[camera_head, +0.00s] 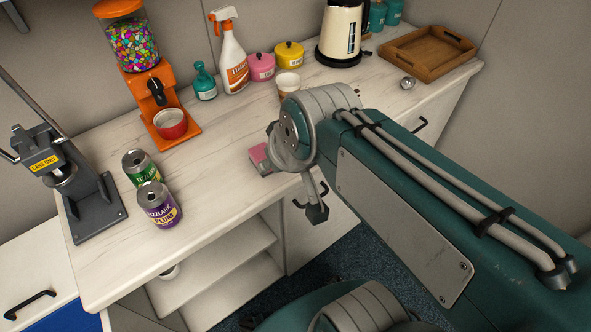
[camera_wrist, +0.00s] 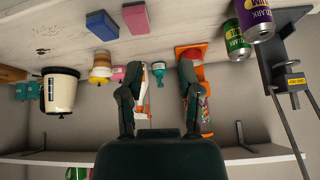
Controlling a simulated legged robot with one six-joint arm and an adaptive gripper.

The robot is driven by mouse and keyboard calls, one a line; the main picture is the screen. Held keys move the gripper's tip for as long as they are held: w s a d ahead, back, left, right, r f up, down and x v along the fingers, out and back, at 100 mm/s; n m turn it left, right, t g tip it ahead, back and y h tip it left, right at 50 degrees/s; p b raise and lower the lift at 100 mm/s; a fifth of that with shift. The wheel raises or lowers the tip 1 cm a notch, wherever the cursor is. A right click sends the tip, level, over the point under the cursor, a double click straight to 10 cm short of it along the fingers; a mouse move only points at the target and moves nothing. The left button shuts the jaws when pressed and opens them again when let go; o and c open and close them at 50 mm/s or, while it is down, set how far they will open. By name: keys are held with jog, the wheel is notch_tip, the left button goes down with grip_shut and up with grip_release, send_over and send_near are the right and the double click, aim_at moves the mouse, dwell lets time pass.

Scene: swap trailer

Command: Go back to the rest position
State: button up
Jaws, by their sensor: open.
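My gripper (camera_wrist: 162,68) shows in the wrist view with its two dark fingers spread apart and nothing between them. The wrist view is upside down, with the counter along its top. The fingers appear in front of the dispenser and bottles, and I cannot tell their distance from them. In the head view my teal arm reaches from the lower right over the counter's front edge, and the fingers cannot be made out clearly there.
On the counter (camera_head: 222,162) stand a can press (camera_head: 90,200), a green can (camera_head: 140,168), a purple can (camera_head: 158,205), a candy dispenser (camera_head: 130,45) with a red bowl (camera_head: 170,124), a spray bottle (camera_head: 233,60), a kettle (camera_head: 340,30) and a wooden tray (camera_head: 425,55). A pink sponge (camera_head: 259,155) lies near the front edge.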

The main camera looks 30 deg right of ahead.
jog(key=shift+m+g+h, duration=0.3)
jog(key=shift+h, duration=0.2)
jog(key=s, duration=0.1)
jog(key=s+d, duration=0.2)
jog(key=shift+s+f, duration=0.35)
jog(key=shift+s, duration=0.05)
